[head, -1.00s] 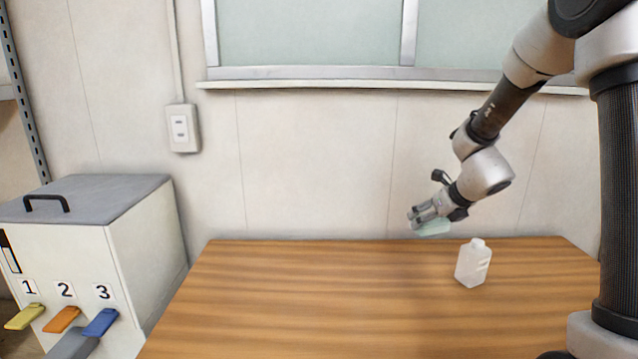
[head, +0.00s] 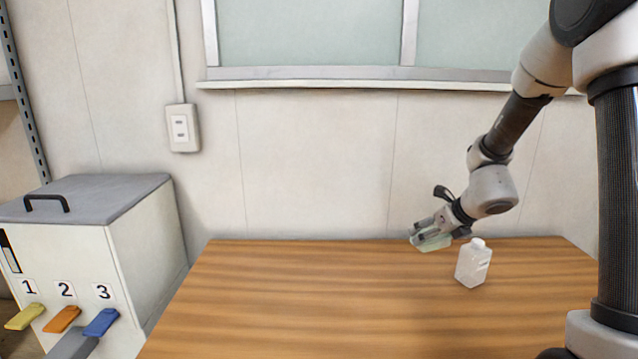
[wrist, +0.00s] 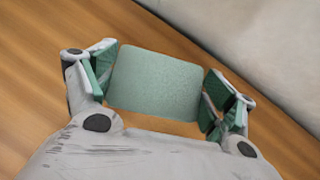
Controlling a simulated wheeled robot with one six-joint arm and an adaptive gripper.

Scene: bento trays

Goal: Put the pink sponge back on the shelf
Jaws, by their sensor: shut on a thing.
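My gripper (head: 425,236) is shut on a pale green sponge (head: 437,243), low over the back right of the table. In the wrist view the sponge (wrist: 157,83) is a flat block with rounded corners, held between the two fingers of my gripper (wrist: 160,76). I cannot tell whether the sponge touches the table. No pink sponge shows in either view. A grey metal upright, perhaps part of a shelf (head: 28,115), stands at the far left edge.
A white translucent bottle (head: 471,266) stands upright on the wooden table (head: 310,300), just right of and nearer than my gripper. The table's left and middle are clear. A white box with numbered coloured levers (head: 150,240) stands left of the table. A wall is behind.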

